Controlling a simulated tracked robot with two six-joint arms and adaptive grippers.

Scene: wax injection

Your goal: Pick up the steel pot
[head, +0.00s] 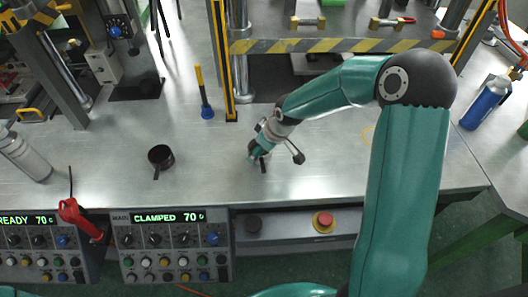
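A small dark round pot (161,154) stands upright on the metal bench, left of the middle. Its short handle points toward the front edge of the bench. My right gripper (258,158) is low over the bench, to the right of the pot and clearly apart from it. The gripper is small and seen from above, so I cannot tell whether its fingers are open or shut. My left gripper is not in view.
A blue-based tool with a yellow handle (203,92) stands behind the pot. A grey bottle (22,153) is at the left and a blue bottle (486,103) at the right. Control panels (170,245) line the front. Bare bench lies between pot and gripper.

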